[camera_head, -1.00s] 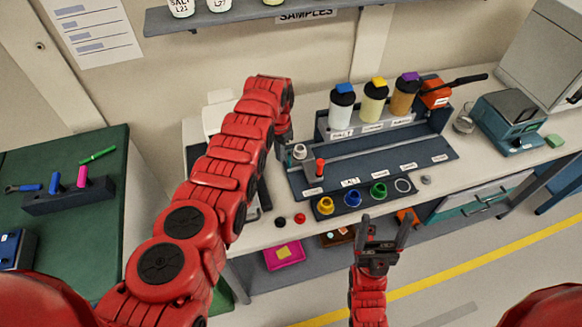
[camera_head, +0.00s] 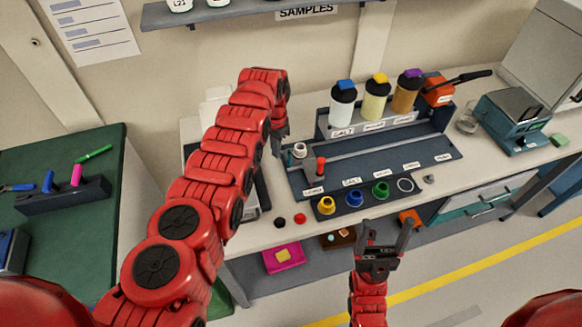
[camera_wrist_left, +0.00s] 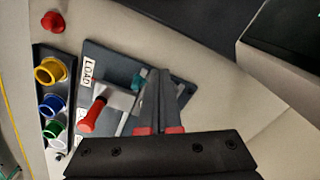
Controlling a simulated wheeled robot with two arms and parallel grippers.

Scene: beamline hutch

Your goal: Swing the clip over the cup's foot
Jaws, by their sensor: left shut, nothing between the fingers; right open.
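A small lever with a red handle (camera_head: 320,166), which looks like the clip, stands at the left end of the dark rail plate (camera_head: 430,145). In the left wrist view, its red handle (camera_wrist_left: 88,118) joins a grey block (camera_wrist_left: 118,98) beside the LOAD label. A small pale cup-like piece (camera_head: 300,150) sits just behind it; its foot cannot be made out. My left gripper (camera_head: 279,152) is shut and empty, just left of that piece. In the left wrist view its fingertips (camera_wrist_left: 160,78) are beside a teal part (camera_wrist_left: 137,82), contact unclear. My right gripper (camera_head: 384,230) is open and empty in front of the bench.
Yellow, blue and green rings (camera_head: 380,189) lie along the front strip. Three capped bottles (camera_head: 375,100) stand in a rack behind the rail. Black and red caps (camera_head: 300,218) lie at the bench's front left. A grey-teal device (camera_head: 512,120) is at right.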

